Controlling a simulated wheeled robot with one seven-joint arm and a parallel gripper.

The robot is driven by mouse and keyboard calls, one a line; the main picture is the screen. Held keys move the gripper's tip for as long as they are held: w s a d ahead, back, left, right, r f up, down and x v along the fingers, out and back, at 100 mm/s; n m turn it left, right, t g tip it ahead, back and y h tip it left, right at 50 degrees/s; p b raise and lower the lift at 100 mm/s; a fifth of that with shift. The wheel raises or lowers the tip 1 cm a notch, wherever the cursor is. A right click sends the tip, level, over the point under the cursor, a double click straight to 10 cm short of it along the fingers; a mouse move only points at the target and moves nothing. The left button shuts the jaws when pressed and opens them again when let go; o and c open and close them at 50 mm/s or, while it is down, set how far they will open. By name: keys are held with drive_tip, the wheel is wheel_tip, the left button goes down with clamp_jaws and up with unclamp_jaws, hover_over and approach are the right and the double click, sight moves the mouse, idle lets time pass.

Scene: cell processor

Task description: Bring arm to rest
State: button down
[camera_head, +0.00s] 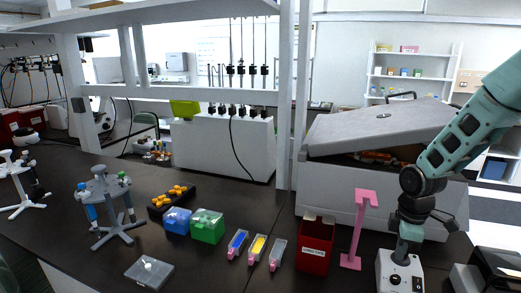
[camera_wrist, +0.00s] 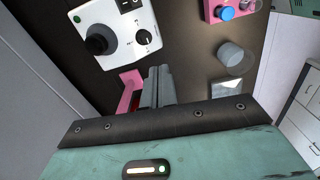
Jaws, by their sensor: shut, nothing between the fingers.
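My teal arm (camera_head: 470,125) reaches in from the right in the head view, bent downward at its dark wrist joint. Its end is low over the black bench beside a white device with a dark knob (camera_head: 398,279), and the fingertips are hard to make out there. In the wrist view my gripper (camera_wrist: 158,72) has its two grey fingers together with nothing between them. A pink stand (camera_head: 357,235) is left of the arm's end, and a pink part (camera_wrist: 128,92) shows just left of the fingers in the wrist view.
A red bin (camera_head: 315,244) stands left of the pink stand. A large grey lidded chest (camera_head: 345,185) is behind. Blue (camera_head: 177,221) and green (camera_head: 208,226) boxes, and a pipette carousel (camera_head: 104,205), are farther left. The white device also shows in the wrist view (camera_wrist: 120,30).

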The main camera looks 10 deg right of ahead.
drive_tip(key=s+a+r+m+b, duration=0.1)
drive_tip(key=s+a+b, duration=0.1)
drive_tip(key=a, duration=0.4)
drive_tip(key=s+a+r+b, duration=0.1)
drive_tip(key=s+a, duration=0.1)
drive_tip(key=a, duration=0.5)
drive_tip(key=s+a+m+b, duration=0.1)
drive_tip(key=s+a+b, duration=0.2)
drive_tip(key=s+a, duration=0.4)
drive_tip(key=s+a+m+b, duration=0.2)
drive_tip(key=s+a+b, duration=0.2)
drive_tip(key=s, duration=0.9)
drive_tip(key=a, duration=0.3)
drive_tip(key=shift+s+a+y, duration=0.3)
drive_tip(key=shift+r, duration=0.1)
